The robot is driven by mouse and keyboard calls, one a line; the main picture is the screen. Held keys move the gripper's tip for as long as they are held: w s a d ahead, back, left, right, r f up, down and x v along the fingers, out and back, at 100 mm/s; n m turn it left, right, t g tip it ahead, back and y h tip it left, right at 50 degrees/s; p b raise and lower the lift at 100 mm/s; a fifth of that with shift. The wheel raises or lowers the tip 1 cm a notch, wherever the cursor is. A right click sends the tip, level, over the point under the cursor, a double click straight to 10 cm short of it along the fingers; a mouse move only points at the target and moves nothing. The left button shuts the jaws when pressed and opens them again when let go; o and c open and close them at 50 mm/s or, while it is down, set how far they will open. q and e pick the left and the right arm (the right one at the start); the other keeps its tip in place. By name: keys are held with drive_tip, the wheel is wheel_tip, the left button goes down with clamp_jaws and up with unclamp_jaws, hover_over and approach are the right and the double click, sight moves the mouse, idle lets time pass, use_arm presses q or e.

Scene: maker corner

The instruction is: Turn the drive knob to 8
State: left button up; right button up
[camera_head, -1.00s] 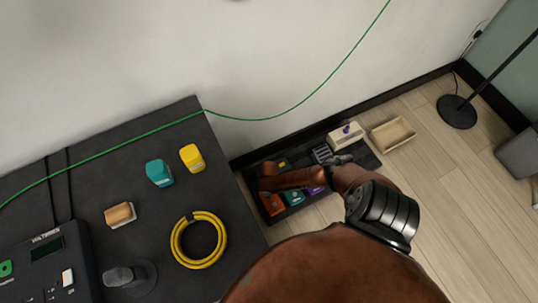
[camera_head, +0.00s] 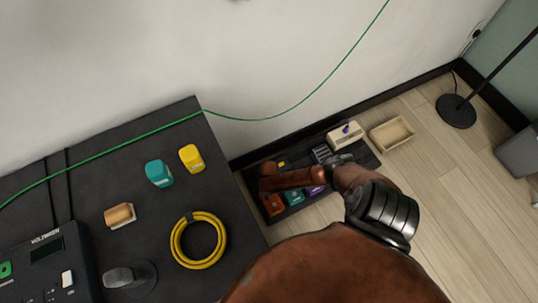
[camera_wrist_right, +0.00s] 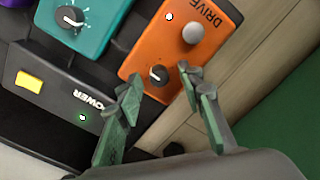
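The orange DRIVE pedal (camera_wrist_right: 180,40) fills the upper middle of the right wrist view. Its small dark drive knob (camera_wrist_right: 158,75) has a pale pointer mark, and a round silver footswitch (camera_wrist_right: 193,33) sits near its other end. The knob's number scale is too small to read. My right gripper (camera_wrist_right: 161,80) is open, with one green-padded finger on each side of the knob in the picture. I cannot tell whether they touch it. In the head view the orange pedal (camera_head: 273,205) is partly under my right arm, which hides the fingers. My left gripper is not in view.
A teal pedal (camera_wrist_right: 82,22) sits beside the orange one. A dark power unit with a yellow switch (camera_wrist_right: 28,82) is near. The dark pedalboard (camera_head: 290,216) lies on the floor by the wall, next to a dark table (camera_head: 150,240). A wooden tray (camera_head: 393,134) lies right.

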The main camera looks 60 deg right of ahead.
wheel_tip(320, 180, up, 12)
drive_tip(key=shift+d+f, duration=0.15)
drive_tip(key=shift+d, duration=0.15)
idle(0.6)
